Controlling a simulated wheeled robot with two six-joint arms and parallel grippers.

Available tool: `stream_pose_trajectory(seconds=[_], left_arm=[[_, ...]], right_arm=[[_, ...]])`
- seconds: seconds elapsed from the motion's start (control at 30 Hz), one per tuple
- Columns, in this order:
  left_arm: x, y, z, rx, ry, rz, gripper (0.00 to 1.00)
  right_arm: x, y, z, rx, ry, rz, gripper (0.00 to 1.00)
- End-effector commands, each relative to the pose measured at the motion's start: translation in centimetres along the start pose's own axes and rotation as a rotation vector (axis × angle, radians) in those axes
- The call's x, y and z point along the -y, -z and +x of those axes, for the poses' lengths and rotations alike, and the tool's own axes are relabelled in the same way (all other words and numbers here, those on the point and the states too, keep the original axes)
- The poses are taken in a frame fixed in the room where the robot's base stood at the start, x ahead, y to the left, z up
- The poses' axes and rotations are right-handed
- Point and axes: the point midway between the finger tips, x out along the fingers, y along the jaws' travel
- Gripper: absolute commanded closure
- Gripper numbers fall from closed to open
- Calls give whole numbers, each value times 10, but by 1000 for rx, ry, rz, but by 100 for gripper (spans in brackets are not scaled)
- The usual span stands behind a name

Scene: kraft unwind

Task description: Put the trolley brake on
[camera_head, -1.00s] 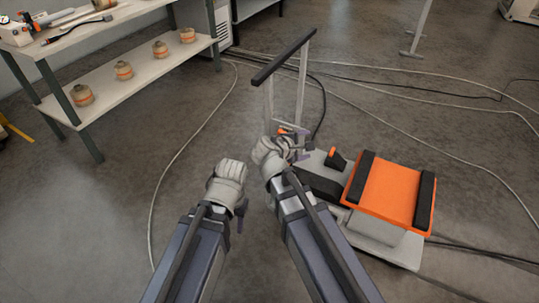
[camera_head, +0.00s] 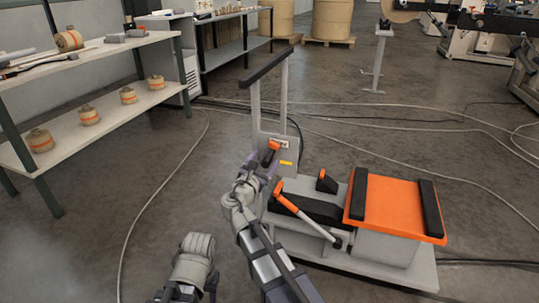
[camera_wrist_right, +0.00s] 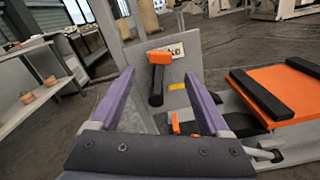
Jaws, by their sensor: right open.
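The trolley (camera_head: 370,268) has a low grey base, an orange top and an upright handle with a black bar (camera_head: 267,66). On the grey plate at the foot of the handle is a lever (camera_head: 270,152) with an orange head and black grip, beside a partly readable label. In the right wrist view this lever (camera_wrist_right: 157,80) shows between and beyond my purple fingers, hanging down, with no finger visibly closed on it. My right gripper (camera_head: 261,167) is open and empty just in front of the plate. My left gripper (camera_head: 191,262) is low and apart from the trolley; its fingers are unclear.
A second, orange-tipped grey lever (camera_head: 308,213) slants across the trolley, near a small black and orange pedal-like part (camera_head: 327,182). A shelf bench (camera_head: 95,120) stands at the left. Cables (camera_head: 400,137) lie on the floor.

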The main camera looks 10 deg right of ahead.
Motion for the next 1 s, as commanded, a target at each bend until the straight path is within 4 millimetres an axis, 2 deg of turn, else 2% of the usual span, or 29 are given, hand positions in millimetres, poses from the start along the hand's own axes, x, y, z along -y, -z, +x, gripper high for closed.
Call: stream_pose_trajectory(seconds=[0.13,0.4,0.53,0.7,0.97,1.0], left_arm=[[0,0,-1,0,0,0,50],[0,0,-1,0,0,0,50],[0,0,-1,0,0,0,50],[0,0,-1,0,0,0,50],[0,0,-1,0,0,0,50],[0,0,-1,0,0,0,50]], right_arm=[[-1,0,12,0,2,2,20],[-1,0,54,-1,4,3,20],[-1,0,68,-1,3,4,20],[0,0,77,-1,2,4,20],[0,0,78,-2,2,4,20],[0,0,78,-2,2,4,22]])
